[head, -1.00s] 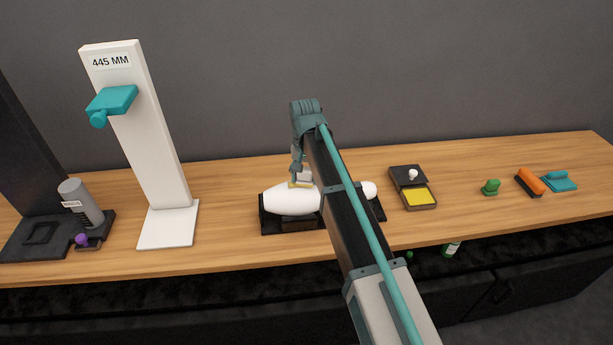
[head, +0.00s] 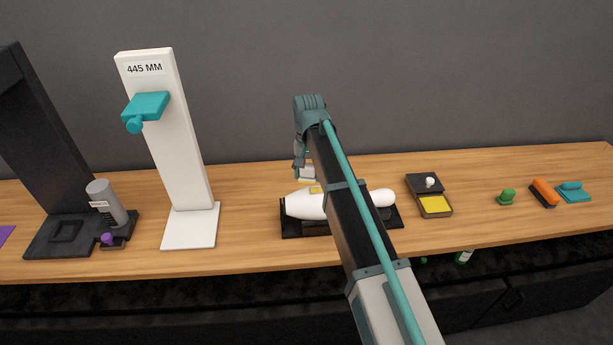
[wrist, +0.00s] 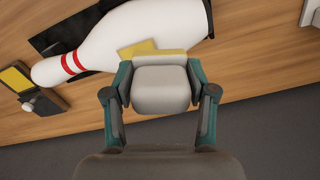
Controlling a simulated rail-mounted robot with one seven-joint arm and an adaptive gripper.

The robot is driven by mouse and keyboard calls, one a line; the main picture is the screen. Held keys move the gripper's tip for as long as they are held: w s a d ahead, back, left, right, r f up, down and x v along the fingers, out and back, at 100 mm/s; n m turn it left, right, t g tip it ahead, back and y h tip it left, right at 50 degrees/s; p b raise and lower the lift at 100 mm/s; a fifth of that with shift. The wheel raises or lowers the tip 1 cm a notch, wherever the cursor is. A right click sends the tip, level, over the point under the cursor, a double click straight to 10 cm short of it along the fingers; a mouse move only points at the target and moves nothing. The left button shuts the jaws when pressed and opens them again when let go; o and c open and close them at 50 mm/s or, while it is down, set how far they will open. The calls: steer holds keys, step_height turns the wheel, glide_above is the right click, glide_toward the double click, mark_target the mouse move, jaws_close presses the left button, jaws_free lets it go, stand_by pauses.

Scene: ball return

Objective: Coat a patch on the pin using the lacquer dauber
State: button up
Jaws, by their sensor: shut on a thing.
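The white pin (head: 305,204) lies on its side in a black cradle (head: 292,229), and my arm crosses in front of its middle. The wrist view shows the pin (wrist: 120,45) with red neck stripes. A yellow patch (head: 315,190) is on its upper side; it also shows in the wrist view (wrist: 137,48). My gripper (wrist: 160,84) is shut on the lacquer dauber (wrist: 162,92), a pale block with a yellow pad edge. In the head view the dauber (head: 305,173) is above and behind the pin, apparently just clear of it.
Right of the pin is a dark open case (head: 434,206) with a yellow pad and white knob. Farther right are a green knob (head: 507,197), an orange brush (head: 545,191) and a teal block (head: 573,191). A tall white gauge (head: 185,150) and a grey cylinder (head: 107,203) stand left.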

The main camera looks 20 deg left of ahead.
mark_target(308, 164)
steer(key=shift+r+p, duration=0.85)
steer(key=shift+r, duration=1)
